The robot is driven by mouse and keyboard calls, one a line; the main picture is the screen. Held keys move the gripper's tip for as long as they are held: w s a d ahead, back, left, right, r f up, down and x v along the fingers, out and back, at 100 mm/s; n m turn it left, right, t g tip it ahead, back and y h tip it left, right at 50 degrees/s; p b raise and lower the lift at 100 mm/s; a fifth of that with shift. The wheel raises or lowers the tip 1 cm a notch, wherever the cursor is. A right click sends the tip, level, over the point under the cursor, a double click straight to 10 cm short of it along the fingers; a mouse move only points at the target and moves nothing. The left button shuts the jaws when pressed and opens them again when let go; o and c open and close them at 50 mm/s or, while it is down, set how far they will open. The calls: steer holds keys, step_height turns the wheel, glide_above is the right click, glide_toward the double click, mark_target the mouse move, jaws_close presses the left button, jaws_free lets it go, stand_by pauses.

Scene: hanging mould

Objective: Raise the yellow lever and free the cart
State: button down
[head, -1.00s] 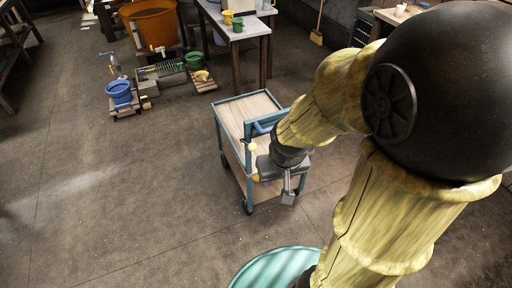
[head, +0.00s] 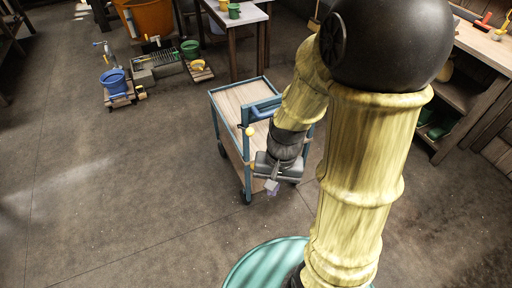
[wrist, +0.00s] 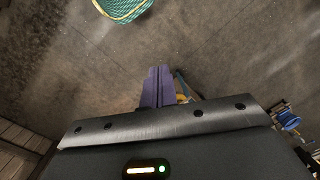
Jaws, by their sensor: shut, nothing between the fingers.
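The cart (head: 238,97) stands in the middle of the head view, with a blue frame and wooden shelves. A yellow knob (head: 250,131) shows at its near end, by the blue handle; I take it to be the end of the yellow lever. My gripper (head: 271,187) is at the cart's near right side, low and pointing down, and hides part of the cart. In the wrist view its purple fingers (wrist: 158,86) are together and empty. A small yellow piece (wrist: 182,98) shows just right of the fingers, partly hidden; I cannot tell whether they touch.
A teal round surface (head: 262,268) is at the bottom of the head view. A workbench (head: 480,42) is at the right. The floor left of the cart is clear.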

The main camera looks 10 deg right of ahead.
steer(key=w+a+f+m+g+y+b, duration=0.1)
steer(key=a+f+m+y+b, duration=0.45)
steer(key=f+m+y, duration=0.2)
steer(key=w+a+f+m+g+y+b, duration=0.15)
steer(key=a+f+m+y+b, duration=0.25)
steer(key=f+m+y+b, duration=0.4)
steer(key=w+d+f+m+t+h+b, duration=0.2)
steer(key=w+d+f+m+t+b, duration=0.2)
steer(key=m+t, duration=0.9)
steer(key=w+d+f+m+t+h+b, duration=0.3)
steer(key=w+d+m+t+b, duration=0.3)
steer(key=w+d+m+t, duration=0.5)
steer(key=d+f+m+t, duration=0.1)
steer(key=m+t, duration=0.2)
steer(key=shift+w+d+f+b, duration=0.25)
steer(key=shift+d+f+b, duration=0.05)
steer(key=shift+d+f, duration=0.1)
